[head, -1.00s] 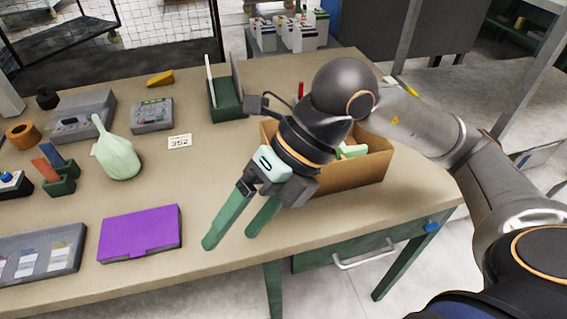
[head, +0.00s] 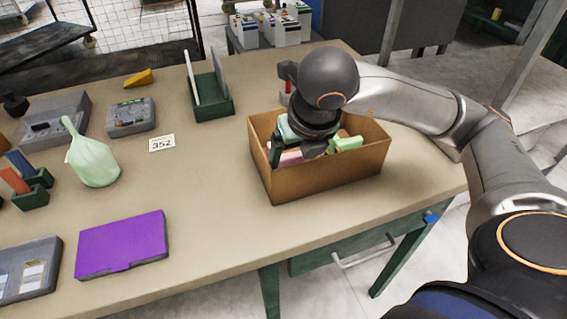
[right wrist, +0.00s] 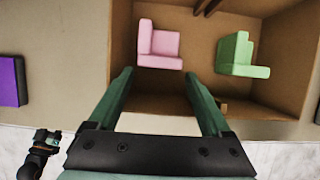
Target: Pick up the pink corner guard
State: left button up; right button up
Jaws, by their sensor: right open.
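The pink corner guard (right wrist: 159,46) lies in the cardboard box, an L-shaped foam piece in the right wrist view. In the head view only a part of it (head: 290,158) shows below my right gripper (head: 290,153). In the right wrist view my right gripper (right wrist: 160,85) has its two green fingers spread apart, with nothing between them; the guard appears just beyond the fingertips. A green corner guard (right wrist: 238,56) lies to its right in the same box and also shows in the head view (head: 347,144). My left gripper is not in view.
The box walls (head: 325,180) surround the right gripper closely. The tabletop between case and box is clear.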

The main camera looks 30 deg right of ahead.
aim_at(291, 161)
jog(key=x, duration=0.5)
jog(key=shift+w+f, duration=0.1)
jog(key=shift+w, duration=0.15)
jog(key=c, duration=1)
jog(key=shift+o, duration=0.2)
